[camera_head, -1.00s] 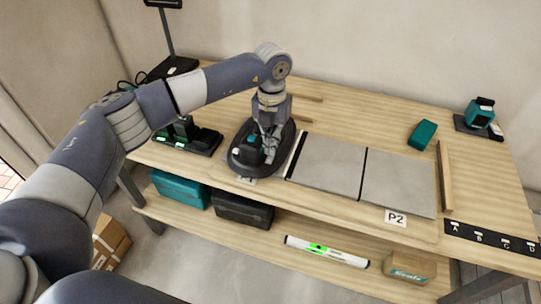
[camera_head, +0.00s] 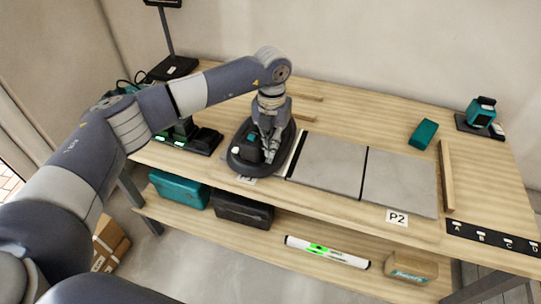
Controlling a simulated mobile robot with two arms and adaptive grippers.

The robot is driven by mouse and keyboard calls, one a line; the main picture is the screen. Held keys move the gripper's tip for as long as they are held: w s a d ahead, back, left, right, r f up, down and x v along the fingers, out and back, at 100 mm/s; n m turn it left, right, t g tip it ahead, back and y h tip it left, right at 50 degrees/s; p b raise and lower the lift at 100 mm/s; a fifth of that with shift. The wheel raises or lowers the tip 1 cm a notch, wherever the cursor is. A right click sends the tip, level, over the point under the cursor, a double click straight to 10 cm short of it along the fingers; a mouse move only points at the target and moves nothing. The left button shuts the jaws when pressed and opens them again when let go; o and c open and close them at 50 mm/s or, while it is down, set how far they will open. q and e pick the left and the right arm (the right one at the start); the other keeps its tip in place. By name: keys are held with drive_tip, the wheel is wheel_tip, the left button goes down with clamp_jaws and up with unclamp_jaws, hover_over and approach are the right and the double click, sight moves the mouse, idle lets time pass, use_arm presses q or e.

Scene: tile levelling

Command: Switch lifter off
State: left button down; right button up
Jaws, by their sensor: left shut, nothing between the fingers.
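The lifter is a dark, rounded device (camera_head: 240,158) with a teal button-like part (camera_head: 250,138) on top. My right gripper is not in view.
Two grey tiles (camera_head: 330,165) lie to the right, with a P2 label (camera_head: 397,217) at the front. A teal block (camera_head: 423,134) and a wooden strip (camera_head: 446,175) lie further right. A charger (camera_head: 200,141) stands left of the lifter. A level (camera_head: 327,251) lies on the lower shelf.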

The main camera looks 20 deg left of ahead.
use_arm(q)
drive_tip(key=shift+s+f+b, duration=0.1)
drive_tip(key=shift+f+b, duration=0.25)
drive_tip(key=shift+f, duration=0.2)
drive_tip(key=shift+r, duration=0.1)
drive_tip(key=shift+r+p, duration=0.75)
drive_tip(key=shift+r, duration=0.2)
drive_tip(key=shift+r+p, duration=1.4)
drive_tip(key=shift+r, duration=1.1)
